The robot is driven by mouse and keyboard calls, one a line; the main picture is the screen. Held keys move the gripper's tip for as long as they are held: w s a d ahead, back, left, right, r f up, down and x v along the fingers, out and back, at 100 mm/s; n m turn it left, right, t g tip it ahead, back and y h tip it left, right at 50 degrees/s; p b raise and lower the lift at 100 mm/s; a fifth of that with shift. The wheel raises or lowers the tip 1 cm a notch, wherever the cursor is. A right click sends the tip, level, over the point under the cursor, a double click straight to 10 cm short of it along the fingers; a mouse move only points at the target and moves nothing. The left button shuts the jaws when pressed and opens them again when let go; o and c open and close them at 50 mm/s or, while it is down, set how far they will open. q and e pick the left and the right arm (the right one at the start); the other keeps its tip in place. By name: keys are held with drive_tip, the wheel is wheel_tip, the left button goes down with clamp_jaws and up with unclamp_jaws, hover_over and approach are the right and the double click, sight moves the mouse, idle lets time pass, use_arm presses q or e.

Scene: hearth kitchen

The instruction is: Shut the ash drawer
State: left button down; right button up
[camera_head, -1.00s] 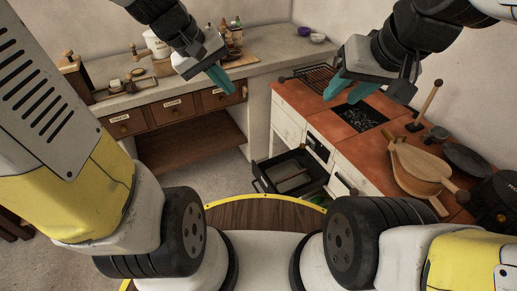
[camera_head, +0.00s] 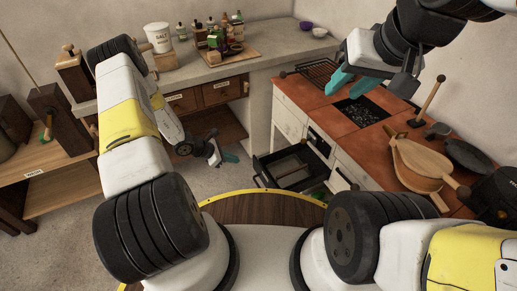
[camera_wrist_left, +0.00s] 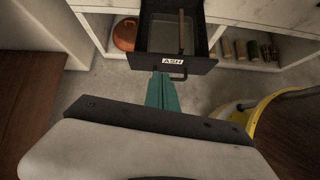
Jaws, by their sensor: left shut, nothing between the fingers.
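The ash drawer (camera_head: 268,183) stands pulled out from the front of the white stove with the terracotta top. In the left wrist view its dark front with the ASH label (camera_wrist_left: 172,62) and its dark bar handle lie just beyond my fingers. Inside is a grey pan with a brown handle (camera_wrist_left: 181,32). My left gripper (camera_head: 231,157) is shut and empty, low in front of the drawer; its teal fingers (camera_wrist_left: 163,84) point at the drawer front, and I cannot tell if they touch it. My right gripper (camera_head: 335,88) hangs above the stove top with its fingers apart, empty.
The stove top (camera_head: 375,145) carries a grate opening, a wooden bellows (camera_head: 418,162) and dark pans on the right. A stone counter (camera_head: 215,70) with bottles and a salt crock (camera_head: 158,37) stands behind. Open floor (camera_head: 205,178) lies left of the drawer.

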use_arm(q)
wheel_tip(320, 180, down, 4)
drive_tip(key=s+f+n, duration=0.1)
drive_tip(key=s+n, duration=0.1)
approach(263, 172)
wheel_tip(263, 172, down, 4)
drive_tip(key=w+d, duration=0.1)
drive_tip(key=d, duration=0.1)
drive_tip(key=shift+w+d+f, duration=0.2)
drive_tip(key=shift+w+d, duration=0.1)
drive_tip(key=shift+w, duration=0.1)
drive_tip(key=shift+w+d, duration=0.25)
drive_tip(key=shift+d, duration=0.2)
